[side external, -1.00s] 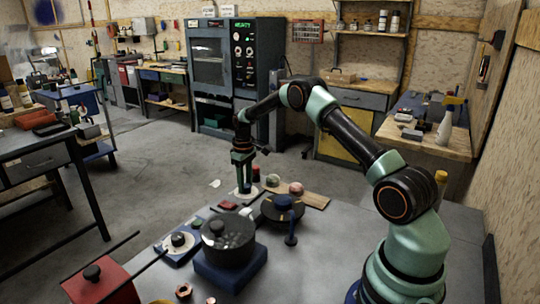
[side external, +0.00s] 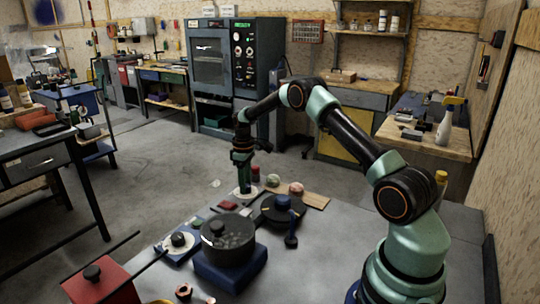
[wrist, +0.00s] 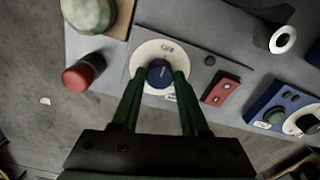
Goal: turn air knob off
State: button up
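My gripper (wrist: 160,72) points down over the dial, one dark green finger on each side of the knob. The knob fills the gap between the fingertips, which look to be against its sides. In the side external view my gripper (side external: 245,191) stands at the dial on the bench's far edge and hides the knob.
A red button (wrist: 82,73) and pale green ball (wrist: 88,14) are left of the dial. A red switch plate (wrist: 221,89) and blue panel (wrist: 277,108) lie right.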

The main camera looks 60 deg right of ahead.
jog(key=o, duration=0.3)
jog(key=shift+r, duration=0.1)
notch_tip(320, 180, up, 12)
dwell(0.5)
